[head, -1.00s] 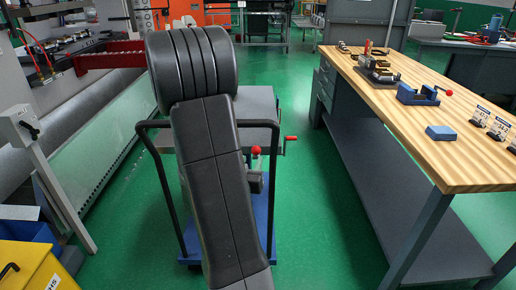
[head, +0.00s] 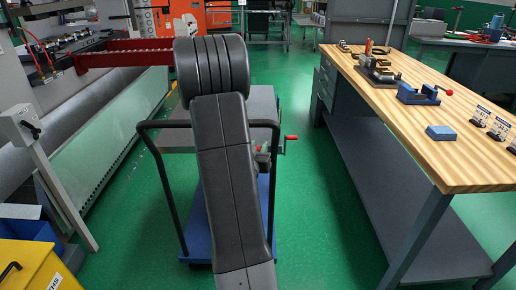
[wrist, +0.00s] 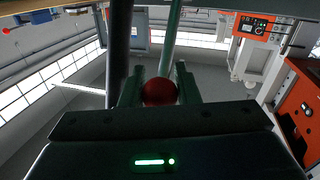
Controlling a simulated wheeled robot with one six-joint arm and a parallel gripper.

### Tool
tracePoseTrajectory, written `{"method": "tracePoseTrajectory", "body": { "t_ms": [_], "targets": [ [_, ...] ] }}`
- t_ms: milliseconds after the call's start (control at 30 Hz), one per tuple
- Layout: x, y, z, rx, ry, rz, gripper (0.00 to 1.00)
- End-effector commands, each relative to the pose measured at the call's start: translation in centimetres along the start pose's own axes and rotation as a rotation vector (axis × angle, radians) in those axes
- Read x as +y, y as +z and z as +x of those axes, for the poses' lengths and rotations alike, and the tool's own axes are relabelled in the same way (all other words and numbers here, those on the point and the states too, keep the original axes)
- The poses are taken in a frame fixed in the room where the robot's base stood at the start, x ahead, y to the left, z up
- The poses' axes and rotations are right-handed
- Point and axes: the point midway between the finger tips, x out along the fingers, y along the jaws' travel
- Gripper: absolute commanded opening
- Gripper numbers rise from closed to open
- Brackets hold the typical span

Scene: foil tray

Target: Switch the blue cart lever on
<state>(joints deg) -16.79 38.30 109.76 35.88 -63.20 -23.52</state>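The blue cart (head: 198,246) stands in the middle of the head view, with a black handle frame and a grey top. A red ball knob (head: 258,149) shows just right of my arm, mostly covered by it. In the wrist view a red ball (wrist: 160,92) sits between the two fingers of my gripper (wrist: 160,84). The fingers are apart by about the ball's width. I cannot tell whether they press on it. My arm hides the gripper and most of the lever in the head view.
A red crank handle (head: 291,138) sticks out on the cart's right. A wooden workbench (head: 440,160) with a blue vise (head: 417,95) and a blue block (head: 440,132) stands to the right. A yellow bin (head: 40,265) is at lower left. Green floor is clear between cart and bench.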

Motion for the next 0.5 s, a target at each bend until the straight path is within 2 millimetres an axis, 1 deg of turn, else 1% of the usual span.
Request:
{"method": "tracePoseTrajectory", "body": {
  "t_ms": [67, 267, 500],
  "targets": [
    [-0.01, 0.00, -0.02, 0.000, 0.000, 0.000, 0.00],
    [-0.01, 0.11, -0.05, 0.003, 0.000, 0.001, 0.00],
    [-0.01, 0.77, -0.31, 0.036, 0.003, 0.011, 0.00]
  ]
}}
